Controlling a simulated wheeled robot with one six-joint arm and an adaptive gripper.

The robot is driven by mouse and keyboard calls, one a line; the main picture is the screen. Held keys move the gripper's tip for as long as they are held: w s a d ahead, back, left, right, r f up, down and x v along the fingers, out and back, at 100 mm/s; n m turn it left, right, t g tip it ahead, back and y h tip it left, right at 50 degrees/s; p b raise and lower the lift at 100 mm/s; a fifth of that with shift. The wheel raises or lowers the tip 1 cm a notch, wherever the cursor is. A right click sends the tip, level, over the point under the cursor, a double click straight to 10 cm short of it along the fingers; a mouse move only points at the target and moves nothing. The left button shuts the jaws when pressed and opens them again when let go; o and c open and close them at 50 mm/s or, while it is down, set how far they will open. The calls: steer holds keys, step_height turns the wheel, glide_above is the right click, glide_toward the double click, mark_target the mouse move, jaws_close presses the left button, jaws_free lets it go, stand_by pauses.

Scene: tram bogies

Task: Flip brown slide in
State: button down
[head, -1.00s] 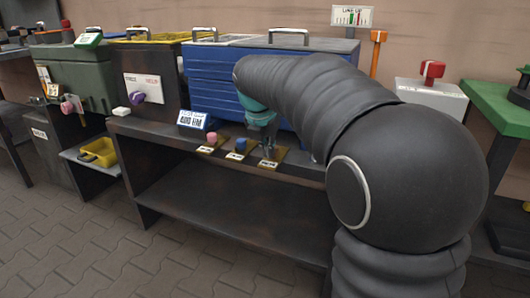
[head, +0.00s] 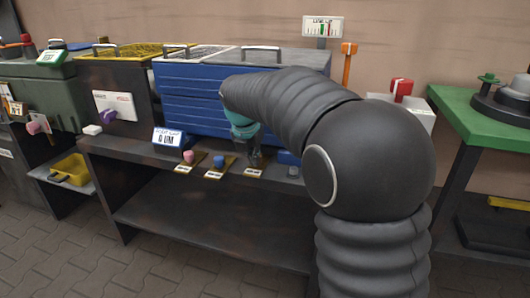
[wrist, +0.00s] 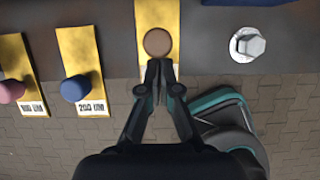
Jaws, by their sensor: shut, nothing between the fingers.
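The brown slide shows in the wrist view as a round brown knob (wrist: 158,42) on a yellow plate (wrist: 143,14) at the bench edge. My gripper (wrist: 159,66) is shut and empty, its fingertips just at the near side of the brown knob. I cannot tell whether they touch it. In the head view my gripper (head: 254,156) is over the rightmost yellow plate (head: 249,172) and hides the brown knob. A blue knob (wrist: 74,88) and a pink knob (wrist: 10,91) sit on their own yellow plates to the left.
A blue display (head: 167,138) reading "0 UM" stands behind the knobs on the dark bench (head: 130,148). A hex bolt (wrist: 248,43) lies right of the brown knob. A blue drawer chest (head: 185,100) stands behind. A green-topped table (head: 455,112) is at right.

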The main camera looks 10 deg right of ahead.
steer(key=shift+w, duration=0.15)
steer(key=s+a, duration=0.2)
steer(key=s, duration=0.1)
steer(key=shift+s+r, duration=0.1)
steer(key=shift+s, duration=0.2)
steer(key=p+v, duration=0.2)
steer(key=v, duration=0.8)
steer(key=shift+s, duration=0.15)
